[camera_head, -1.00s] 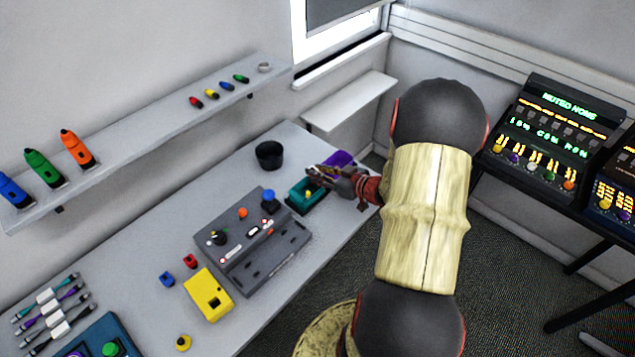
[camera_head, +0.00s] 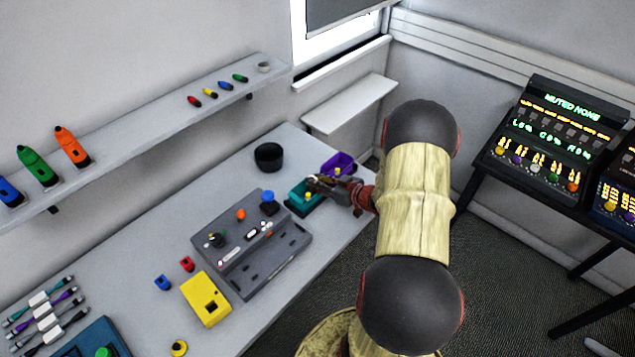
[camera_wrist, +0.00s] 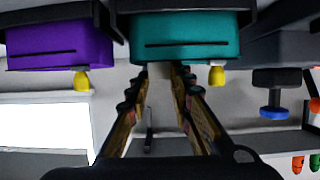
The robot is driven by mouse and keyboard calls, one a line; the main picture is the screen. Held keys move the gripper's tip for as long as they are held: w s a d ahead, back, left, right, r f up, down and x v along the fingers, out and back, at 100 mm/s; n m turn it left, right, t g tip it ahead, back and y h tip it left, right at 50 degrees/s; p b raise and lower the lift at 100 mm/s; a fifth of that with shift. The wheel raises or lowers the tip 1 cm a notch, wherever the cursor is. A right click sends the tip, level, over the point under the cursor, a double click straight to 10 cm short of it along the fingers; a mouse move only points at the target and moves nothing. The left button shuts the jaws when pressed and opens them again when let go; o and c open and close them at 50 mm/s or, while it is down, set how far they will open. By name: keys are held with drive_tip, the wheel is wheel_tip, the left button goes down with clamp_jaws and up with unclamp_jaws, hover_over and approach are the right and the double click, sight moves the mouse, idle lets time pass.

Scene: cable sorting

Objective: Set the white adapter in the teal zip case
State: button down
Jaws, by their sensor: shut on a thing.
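The teal zip case (camera_head: 296,204) sits near the far right end of the bench. In the wrist view its teal side (camera_wrist: 190,28) fills the top middle, with a yellow pull below it. My gripper (camera_head: 314,183) is at the teal case, over its right part in the head view. In the wrist view my gripper (camera_wrist: 160,75) points at the case, its two fingers shut on a small pale thing (camera_wrist: 159,71), which looks like the white adapter. The fingers hide most of it, and I cannot tell whether it touches the case.
A purple case (camera_head: 345,158) stands just behind the teal one and shows at left in the wrist view (camera_wrist: 60,42). A black cup (camera_head: 268,157), a grey panel with knobs (camera_head: 272,262) and a yellow box (camera_head: 205,299) stand nearby. Bench between cup and panel is clear.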

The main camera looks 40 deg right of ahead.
drive_tip(key=shift+f, duration=0.1)
drive_tip(key=shift+f, duration=0.35)
drive_tip(key=shift+f+b, duration=0.2)
drive_tip(key=shift+b, duration=0.15)
drive_tip(key=c, duration=1.6)
unclamp_jaws()
drive_tip(key=shift+f, duration=0.1)
drive_tip(key=shift+s+a, duration=0.1)
